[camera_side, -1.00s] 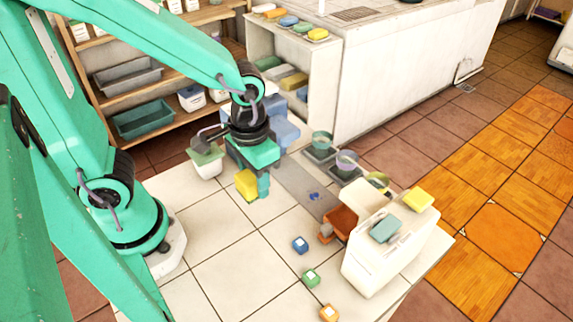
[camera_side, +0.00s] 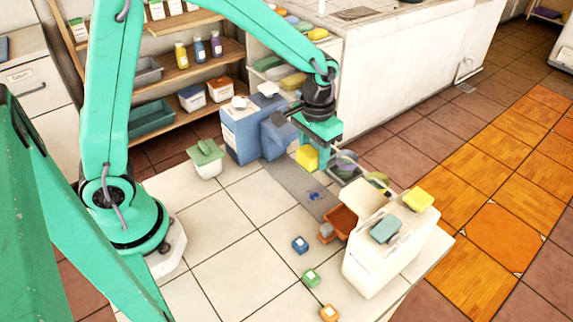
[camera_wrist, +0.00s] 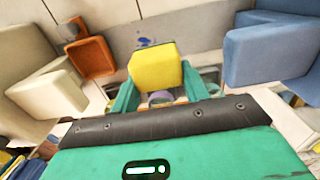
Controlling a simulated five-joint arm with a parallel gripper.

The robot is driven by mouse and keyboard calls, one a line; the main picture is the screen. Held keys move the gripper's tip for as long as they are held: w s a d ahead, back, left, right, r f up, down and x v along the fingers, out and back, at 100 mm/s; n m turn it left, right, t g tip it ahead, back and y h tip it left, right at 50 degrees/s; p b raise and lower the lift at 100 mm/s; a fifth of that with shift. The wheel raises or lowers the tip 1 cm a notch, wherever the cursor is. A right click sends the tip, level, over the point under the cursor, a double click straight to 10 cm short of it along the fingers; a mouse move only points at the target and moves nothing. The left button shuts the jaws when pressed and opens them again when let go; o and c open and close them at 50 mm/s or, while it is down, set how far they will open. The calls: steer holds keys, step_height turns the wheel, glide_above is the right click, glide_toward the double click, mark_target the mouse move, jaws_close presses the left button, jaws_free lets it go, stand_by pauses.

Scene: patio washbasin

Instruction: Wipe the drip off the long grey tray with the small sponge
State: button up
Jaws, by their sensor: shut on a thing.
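My gripper (camera_side: 312,165) is shut on a small yellow sponge (camera_side: 307,157). In the wrist view the sponge (camera_wrist: 155,68) sits between the two green fingers of my gripper (camera_wrist: 160,92). The long grey tray (camera_side: 283,180) lies flat on the pale tiles. A blue drip (camera_side: 314,195) marks the tray toward its near end. In the wrist view the drip (camera_wrist: 147,42) shows just beyond the sponge on the grey tray (camera_wrist: 195,32). The sponge appears held above the tray, apart from the drip. My gripper hides part of the tray's right side.
Blue boxes (camera_side: 240,138) stand at the tray's far end. A brown-orange box (camera_side: 341,221) and a white box (camera_side: 375,262) stand near its near end. Bowls (camera_side: 347,162) sit to the right. Small blocks (camera_side: 300,244) lie in front.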

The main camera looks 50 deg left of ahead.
steer(key=shift+w+f, duration=0.1)
steer(key=shift+f, duration=0.05)
glide_above(311, 187)
steer(key=shift+f, duration=3.35)
steer(key=shift+d+f, duration=0.55)
steer(key=shift+f, duration=0.15)
steer(key=shift+c, duration=0.5)
steer(key=shift+d, duration=1.5)
steer(key=shift+a, duration=1.9)
steer(key=shift+a+r, duration=0.1)
steer(key=shift+a, duration=0.05)
steer(key=shift+r, duration=4.05)
steer(key=shift+f, duration=0.25)
